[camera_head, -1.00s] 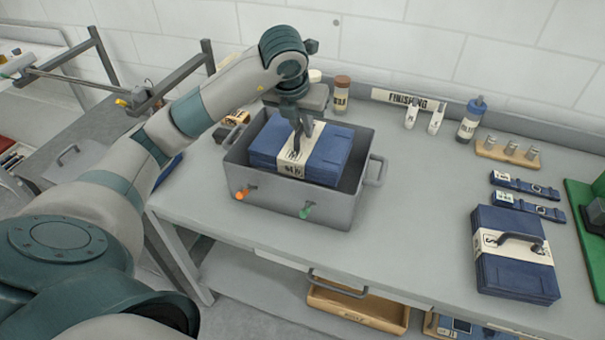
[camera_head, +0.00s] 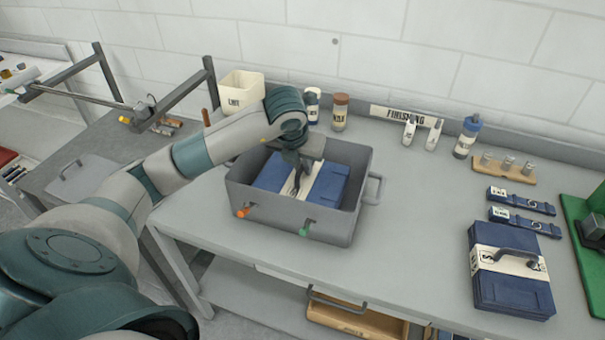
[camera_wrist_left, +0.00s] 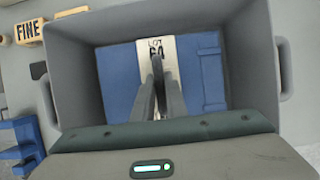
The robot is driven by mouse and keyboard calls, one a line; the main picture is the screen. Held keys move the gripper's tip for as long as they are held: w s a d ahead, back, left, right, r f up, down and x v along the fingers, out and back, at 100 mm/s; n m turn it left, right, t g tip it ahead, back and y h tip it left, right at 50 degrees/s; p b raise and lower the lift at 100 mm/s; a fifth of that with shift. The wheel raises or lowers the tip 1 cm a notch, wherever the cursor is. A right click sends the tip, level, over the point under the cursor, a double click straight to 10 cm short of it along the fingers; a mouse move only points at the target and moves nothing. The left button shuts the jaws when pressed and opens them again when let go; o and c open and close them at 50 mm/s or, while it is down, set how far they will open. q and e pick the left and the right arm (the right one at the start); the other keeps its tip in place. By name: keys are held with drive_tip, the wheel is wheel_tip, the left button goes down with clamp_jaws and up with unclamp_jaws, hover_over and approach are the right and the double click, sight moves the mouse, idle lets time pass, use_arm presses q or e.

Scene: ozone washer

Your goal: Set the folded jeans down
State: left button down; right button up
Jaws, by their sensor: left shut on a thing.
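The folded blue jeans (camera_head: 328,184), wrapped with a pale printed band, lie level inside a grey open-topped bin (camera_head: 330,226) on the bench, below its rim. My left gripper (camera_head: 297,190) reaches down into the bin and is shut on the folded jeans at the band. In the left wrist view, the jeans (camera_wrist_left: 210,75) sit within the bin walls, and the gripper fingers (camera_wrist_left: 158,85) come together over the band. The fingers hide part of the band. I cannot tell whether the jeans touch the bin floor. My right gripper is not in view.
A second folded jeans stack (camera_head: 495,290) with a dark handle lies on the right of the bench. Blue straps (camera_head: 520,212) and a wooden peg rack (camera_head: 503,170) lie behind it. A cream container (camera_head: 242,88) stands behind my arm.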

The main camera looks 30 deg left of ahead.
sight(302, 177)
use_arm(q)
wheel_tip(302, 177, down, 3)
drive_tip(key=shift+r+p, duration=0.1)
drive_tip(key=shift+p, duration=0.45)
drive_tip(key=shift+f, duration=0.2)
drive_tip(key=shift+f, duration=0.1)
drive_tip(key=shift+f+b, duration=0.1)
drive_tip(key=shift+b, duration=0.2)
drive_tip(key=c, duration=1.8)
unclamp_jaws()
drive_tip(key=shift+o, duration=0.2)
drive_tip(key=shift+r, duration=0.25)
